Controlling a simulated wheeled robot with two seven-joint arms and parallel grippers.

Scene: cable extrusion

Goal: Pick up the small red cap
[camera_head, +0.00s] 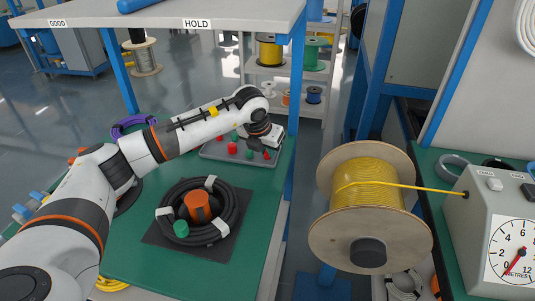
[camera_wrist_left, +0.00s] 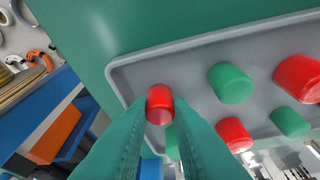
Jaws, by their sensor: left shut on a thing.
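The small red cap (camera_wrist_left: 160,105) is between the fingertips of my left gripper (camera_wrist_left: 160,112) in the wrist view, near a corner of the grey tray (camera_wrist_left: 147,82). The gripper is shut on it. I cannot tell whether the cap touches the tray. In the head view my left gripper (camera_head: 262,143) is over the tray (camera_head: 212,152) at the back of the green table, and the held cap cannot be picked out there. My right gripper is not in view.
In the tray are a bigger red cap (camera_wrist_left: 300,78), another red cap (camera_wrist_left: 233,134) and several green caps (camera_wrist_left: 230,83). A black cable coil (camera_head: 168,213) with an orange cylinder (camera_head: 198,206) lies nearer. A yellow cable spool (camera_head: 365,195) stands right, beside a metre gauge (camera_head: 512,252).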

